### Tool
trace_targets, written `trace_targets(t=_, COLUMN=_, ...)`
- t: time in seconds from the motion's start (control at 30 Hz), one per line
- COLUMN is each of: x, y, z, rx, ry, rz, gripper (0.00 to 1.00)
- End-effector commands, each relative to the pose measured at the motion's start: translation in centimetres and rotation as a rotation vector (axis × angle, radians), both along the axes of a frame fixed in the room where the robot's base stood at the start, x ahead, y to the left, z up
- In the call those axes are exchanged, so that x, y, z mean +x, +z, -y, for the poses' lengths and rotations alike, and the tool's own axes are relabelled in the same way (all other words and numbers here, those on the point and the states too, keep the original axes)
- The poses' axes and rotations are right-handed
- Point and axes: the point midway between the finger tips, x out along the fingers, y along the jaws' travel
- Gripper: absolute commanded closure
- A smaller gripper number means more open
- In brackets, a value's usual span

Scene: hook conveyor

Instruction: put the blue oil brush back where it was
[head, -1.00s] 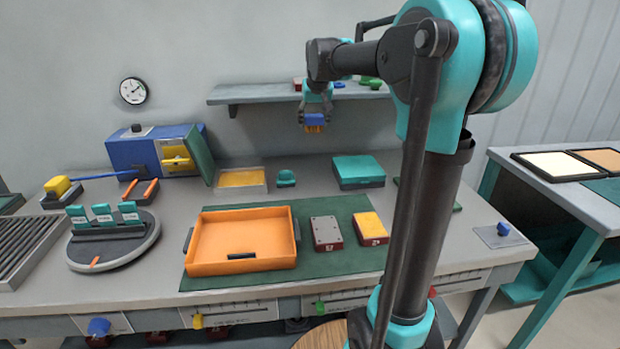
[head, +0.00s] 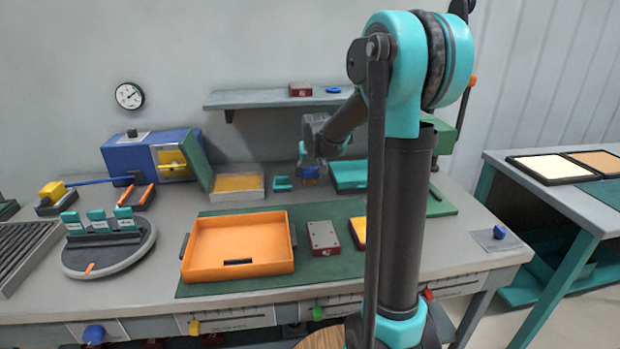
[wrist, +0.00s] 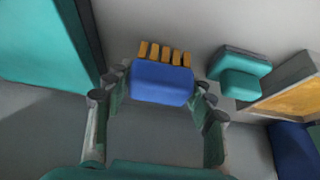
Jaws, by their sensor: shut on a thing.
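The blue oil brush (wrist: 162,84) is held between the fingers of my gripper (wrist: 158,88), with its orange bristle tufts pointing away from the gripper. I cannot tell whether the brush touches the bench top. The teal block (wrist: 242,76) also shows beside the brush in the wrist view, apart from it.
The yellow-filled tray (head: 238,187) stands left of the teal block. A shelf (head: 260,98) on the wall above holds a red block (head: 300,89) and a blue ring (head: 333,90). An orange tray (head: 240,245) lies in front on the green mat. Bare bench shows around the brush.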

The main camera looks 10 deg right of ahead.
Motion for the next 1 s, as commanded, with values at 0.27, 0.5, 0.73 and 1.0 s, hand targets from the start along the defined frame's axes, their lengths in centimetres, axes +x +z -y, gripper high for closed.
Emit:
trace_targets(t=0.27, x=0.0, y=-1.8, z=0.0, rx=0.0, ry=0.0, rz=0.0, gripper=0.73)
trace_targets(t=0.5, x=0.0, y=-1.9, z=0.0, rx=0.0, ry=0.0, rz=0.0, gripper=0.73)
trace_targets(t=0.73, x=0.0, y=-2.0, z=0.0, rx=0.0, ry=0.0, rz=0.0, gripper=0.25)
trace_targets(t=1.0, x=0.0, y=-1.9, z=0.0, rx=0.0, ry=0.0, rz=0.0, gripper=0.25)
